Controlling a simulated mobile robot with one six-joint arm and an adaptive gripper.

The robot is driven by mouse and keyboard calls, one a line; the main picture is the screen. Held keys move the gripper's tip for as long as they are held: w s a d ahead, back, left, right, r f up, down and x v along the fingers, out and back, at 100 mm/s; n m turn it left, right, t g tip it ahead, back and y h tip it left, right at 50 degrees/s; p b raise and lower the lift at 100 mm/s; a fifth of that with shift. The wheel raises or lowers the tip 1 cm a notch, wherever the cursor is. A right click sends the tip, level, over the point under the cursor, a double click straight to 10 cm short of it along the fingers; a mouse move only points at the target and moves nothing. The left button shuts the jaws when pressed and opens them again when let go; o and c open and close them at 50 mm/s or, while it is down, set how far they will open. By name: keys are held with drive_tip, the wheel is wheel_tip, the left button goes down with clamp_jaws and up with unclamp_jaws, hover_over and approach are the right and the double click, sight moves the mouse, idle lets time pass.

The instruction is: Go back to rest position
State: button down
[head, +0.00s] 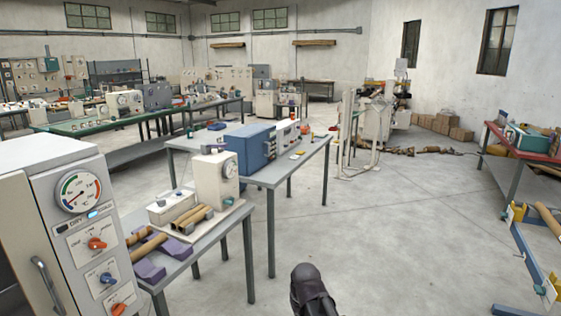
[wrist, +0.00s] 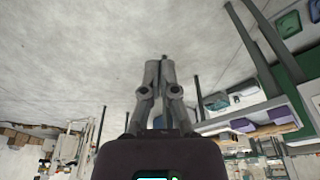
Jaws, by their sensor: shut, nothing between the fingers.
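My gripper (wrist: 160,68) is in the middle of the wrist view. Its grey fingers are together and nothing is between them. Bare floor is behind the fingertips, and the room appears upside down in this view. In the head view a dark rounded part of my arm shows at the bottom centre. The fingers cannot be made out there.
A white cabinet with a dial and knobs (head: 75,215) stands close at left. Beside it, a grey table (head: 180,262) bears rolls and purple blocks; another bench with a blue box (head: 250,148) is behind. A blue frame (head: 528,255) is at right. The middle floor is clear.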

drive_tip(key=s+d+m+g, duration=0.2)
drive_tip(key=s+d+m, duration=0.1)
drive_tip(key=s+d, duration=0.5)
drive_tip(key=d, duration=0.3)
drive_tip(key=shift+s+d+f+h, duration=0.15)
drive_tip(key=shift+s+d+h, duration=0.15)
drive_tip(key=shift+s, duration=0.05)
